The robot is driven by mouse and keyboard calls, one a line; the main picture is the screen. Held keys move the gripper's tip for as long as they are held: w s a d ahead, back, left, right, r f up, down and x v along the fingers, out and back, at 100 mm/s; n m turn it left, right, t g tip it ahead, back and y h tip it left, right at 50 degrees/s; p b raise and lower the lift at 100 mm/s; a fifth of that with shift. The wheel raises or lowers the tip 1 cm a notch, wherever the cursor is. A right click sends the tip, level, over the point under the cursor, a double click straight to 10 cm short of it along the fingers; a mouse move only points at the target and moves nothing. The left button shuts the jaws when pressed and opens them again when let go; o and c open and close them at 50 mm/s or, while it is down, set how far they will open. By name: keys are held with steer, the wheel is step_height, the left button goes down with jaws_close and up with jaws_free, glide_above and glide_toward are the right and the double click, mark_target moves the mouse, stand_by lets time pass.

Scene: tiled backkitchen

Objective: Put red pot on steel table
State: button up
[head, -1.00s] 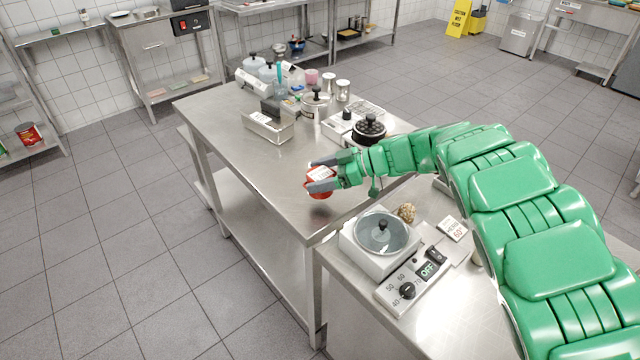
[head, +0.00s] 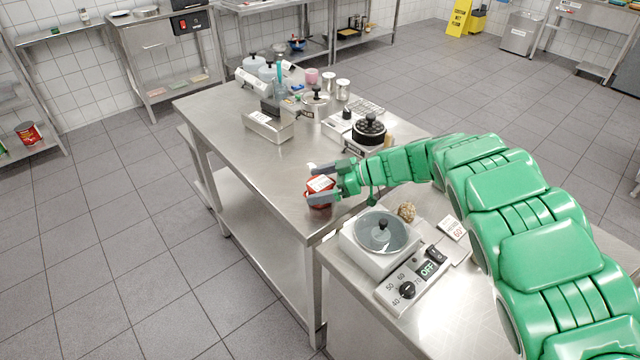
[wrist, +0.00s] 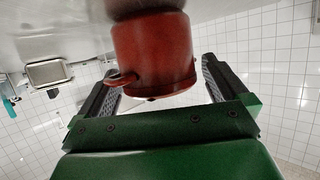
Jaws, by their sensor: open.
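The red pot (head: 319,196) is on the steel table (head: 262,171), near its front edge, in the head view. In the wrist view, gaps show between the pot and both fingers of my gripper (wrist: 160,85). Part of the pot is hidden behind a finger in the head view.
The table's left part is clear.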

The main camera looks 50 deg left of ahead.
steer(key=shift+r, duration=0.2)
steer(key=v, duration=0.7)
steer(key=shift+w+d, duration=0.15)
